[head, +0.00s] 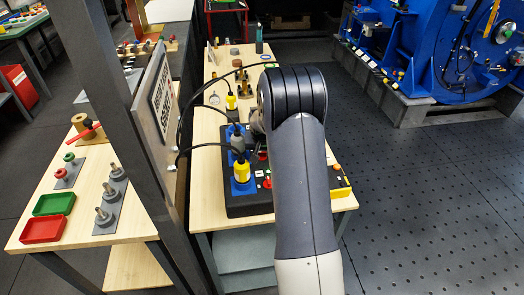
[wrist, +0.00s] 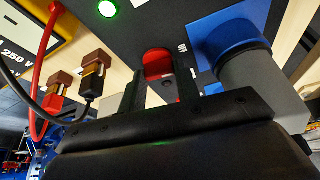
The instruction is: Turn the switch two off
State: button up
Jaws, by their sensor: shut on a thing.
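In the wrist view a red rotary switch (wrist: 158,63) sits on a dark panel (wrist: 200,12), with a small white "OFF" mark to its right. My gripper (wrist: 161,88) is shut on this red switch, one finger on each side of it. I cannot tell the switch's number from these frames. In the head view the black switch box (head: 246,205) stands on the wooden bench. My arm hides the gripper and the gripped switch there. A green lamp (wrist: 107,8) on the panel is lit.
In the wrist view a blue socket with a grey plug (wrist: 262,85) stands close right of my gripper. Red and black cables with brown plugs (wrist: 97,62) are to the left. In the head view yellow plugs (head: 241,172) and black cables rise beside my arm. Open floor (head: 430,190) lies right.

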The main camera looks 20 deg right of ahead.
jog(key=c, duration=0.3)
jog(key=shift+f+n+b, duration=0.1)
jog(key=shift+n+b, duration=0.2)
jog(key=shift+b, duration=0.45)
jog(key=shift+n+y+b, duration=0.3)
jog(key=shift+n+b, duration=0.05)
jog(key=shift+n, duration=0.15)
jog(key=o, duration=1)
jog(key=shift+c, duration=0.2)
